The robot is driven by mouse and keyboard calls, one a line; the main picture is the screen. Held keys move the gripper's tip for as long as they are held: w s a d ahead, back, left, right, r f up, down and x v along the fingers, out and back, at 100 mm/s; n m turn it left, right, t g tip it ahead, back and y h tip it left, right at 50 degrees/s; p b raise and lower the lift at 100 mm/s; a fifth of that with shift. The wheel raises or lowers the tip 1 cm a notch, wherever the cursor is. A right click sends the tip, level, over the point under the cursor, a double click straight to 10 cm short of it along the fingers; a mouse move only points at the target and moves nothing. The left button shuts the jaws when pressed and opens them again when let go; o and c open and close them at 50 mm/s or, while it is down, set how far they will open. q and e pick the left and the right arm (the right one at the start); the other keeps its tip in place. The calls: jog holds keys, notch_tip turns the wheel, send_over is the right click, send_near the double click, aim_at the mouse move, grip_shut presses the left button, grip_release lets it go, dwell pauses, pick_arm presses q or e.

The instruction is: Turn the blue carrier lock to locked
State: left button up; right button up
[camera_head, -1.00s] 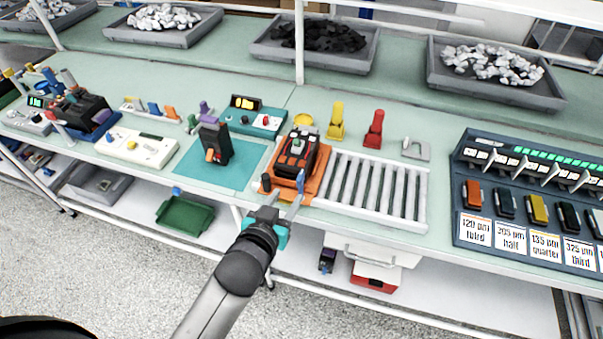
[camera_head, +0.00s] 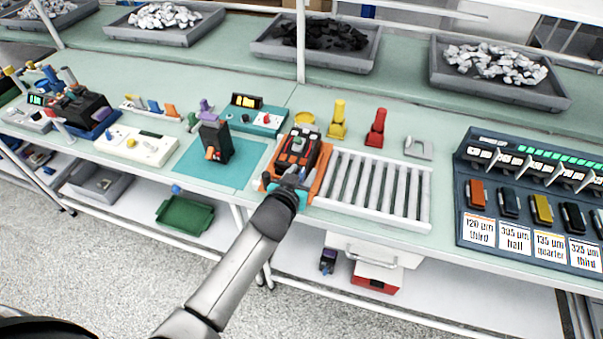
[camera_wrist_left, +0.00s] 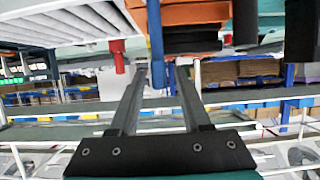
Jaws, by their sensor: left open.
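The orange carrier (camera_head: 322,172) sits at the front edge of the bench, left of the rollers, with a black breaker (camera_head: 298,148) on it. My left gripper (camera_head: 296,176) is at the carrier's front edge and hides most of the lock there in the head view. In the left wrist view the blue carrier lock (camera_wrist_left: 155,45) is a narrow upright bar beside the orange carrier (camera_wrist_left: 192,14). It shows between the two open fingers of my left gripper (camera_wrist_left: 161,68). I cannot tell whether either finger touches it. My right gripper is not in view.
A white roller rack (camera_head: 375,190) stands right of the carrier. A teal mat with a dark device (camera_head: 214,140) lies to the left. Yellow (camera_head: 339,122) and red (camera_head: 376,128) upright pieces stand behind. A red piece (camera_wrist_left: 117,55) shows close to the fingers in the wrist view.

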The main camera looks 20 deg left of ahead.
pick_arm(q)
jog(key=shift+c, duration=0.4)
grip_shut()
